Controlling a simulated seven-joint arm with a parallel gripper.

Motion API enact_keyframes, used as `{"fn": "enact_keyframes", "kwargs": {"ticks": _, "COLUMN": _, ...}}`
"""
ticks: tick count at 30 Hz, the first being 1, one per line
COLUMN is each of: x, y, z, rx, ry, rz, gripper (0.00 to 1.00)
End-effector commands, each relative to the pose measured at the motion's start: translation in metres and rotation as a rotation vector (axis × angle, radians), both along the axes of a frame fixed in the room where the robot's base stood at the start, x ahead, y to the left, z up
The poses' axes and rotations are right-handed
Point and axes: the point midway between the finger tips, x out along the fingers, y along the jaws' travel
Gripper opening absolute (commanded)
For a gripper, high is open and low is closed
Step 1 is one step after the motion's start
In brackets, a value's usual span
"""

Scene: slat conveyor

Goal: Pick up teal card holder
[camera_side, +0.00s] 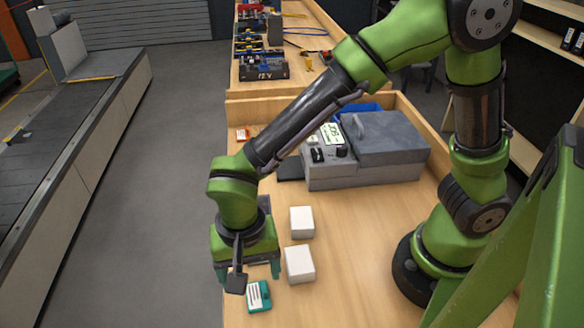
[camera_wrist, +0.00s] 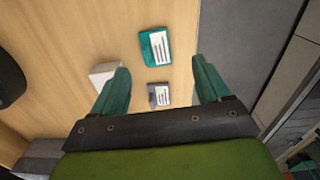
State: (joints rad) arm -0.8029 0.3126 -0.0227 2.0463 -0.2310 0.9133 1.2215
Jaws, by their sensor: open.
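The teal card holder (camera_side: 258,296) lies flat near the bench's left edge in the side view, with a white label on it. In the wrist view the teal card holder (camera_wrist: 155,47) lies beyond the fingertips, roughly between their lines and apart from both. My gripper (camera_side: 247,272) is open and empty, pointing down above the bench close to the holder. Its two teal fingers also show in the wrist view (camera_wrist: 160,72). A grey card holder (camera_wrist: 159,95) with a white label lies nearer, between the fingers in the wrist view. In the side view the gripper mostly hides it.
Two white boxes (camera_side: 300,264) (camera_side: 302,221) stand right of my gripper. A grey machine (camera_side: 375,172) and an orange-red card holder (camera_side: 243,134) are farther back. The bench's left edge is close to the teal holder. Bare wood (camera_side: 345,285) lies to the right.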

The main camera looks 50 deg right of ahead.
Motion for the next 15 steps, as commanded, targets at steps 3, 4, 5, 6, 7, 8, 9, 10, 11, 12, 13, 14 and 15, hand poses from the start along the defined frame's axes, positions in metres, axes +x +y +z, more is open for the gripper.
{"fn": "enact_keyframes", "kwargs": {"ticks": 3, "x": 0.000, "y": -0.001, "z": -0.014, "rx": -0.002, "ry": 0.001, "rz": 0.000, "gripper": 0.77}}
{"fn": "enact_keyframes", "kwargs": {"ticks": 4, "x": 0.000, "y": -0.001, "z": -0.015, "rx": -0.002, "ry": 0.001, "rz": 0.000, "gripper": 0.77}}
{"fn": "enact_keyframes", "kwargs": {"ticks": 5, "x": 0.000, "y": -0.001, "z": -0.017, "rx": -0.002, "ry": 0.001, "rz": 0.000, "gripper": 0.77}}
{"fn": "enact_keyframes", "kwargs": {"ticks": 6, "x": 0.000, "y": -0.001, "z": -0.019, "rx": -0.001, "ry": 0.001, "rz": 0.000, "gripper": 0.77}}
{"fn": "enact_keyframes", "kwargs": {"ticks": 7, "x": -0.001, "y": -0.001, "z": -0.021, "rx": -0.001, "ry": 0.001, "rz": 0.000, "gripper": 0.77}}
{"fn": "enact_keyframes", "kwargs": {"ticks": 8, "x": -0.001, "y": -0.002, "z": -0.023, "rx": -0.002, "ry": 0.001, "rz": 0.000, "gripper": 0.77}}
{"fn": "enact_keyframes", "kwargs": {"ticks": 9, "x": -0.001, "y": -0.003, "z": -0.028, "rx": -0.002, "ry": 0.001, "rz": 0.000, "gripper": 0.77}}
{"fn": "enact_keyframes", "kwargs": {"ticks": 10, "x": -0.002, "y": -0.004, "z": -0.032, "rx": -0.002, "ry": 0.002, "rz": 0.000, "gripper": 0.77}}
{"fn": "enact_keyframes", "kwargs": {"ticks": 11, "x": -0.002, "y": -0.005, "z": -0.037, "rx": -0.004, "ry": 0.003, "rz": 0.000, "gripper": 0.77}}
{"fn": "enact_keyframes", "kwargs": {"ticks": 12, "x": -0.003, "y": -0.007, "z": -0.044, "rx": -0.004, "ry": 0.003, "rz": 0.000, "gripper": 0.77}}
{"fn": "enact_keyframes", "kwargs": {"ticks": 13, "x": -0.003, "y": -0.008, "z": -0.048, "rx": -0.003, "ry": 0.004, "rz": -0.001, "gripper": 0.77}}
{"fn": "enact_keyframes", "kwargs": {"ticks": 14, "x": -0.003, "y": -0.008, "z": -0.053, "rx": -0.002, "ry": 0.003, "rz": -0.001, "gripper": 0.77}}
{"fn": "enact_keyframes", "kwargs": {"ticks": 15, "x": -0.002, "y": -0.008, "z": -0.058, "rx": -0.002, "ry": 0.003, "rz": -0.001, "gripper": 0.77}}
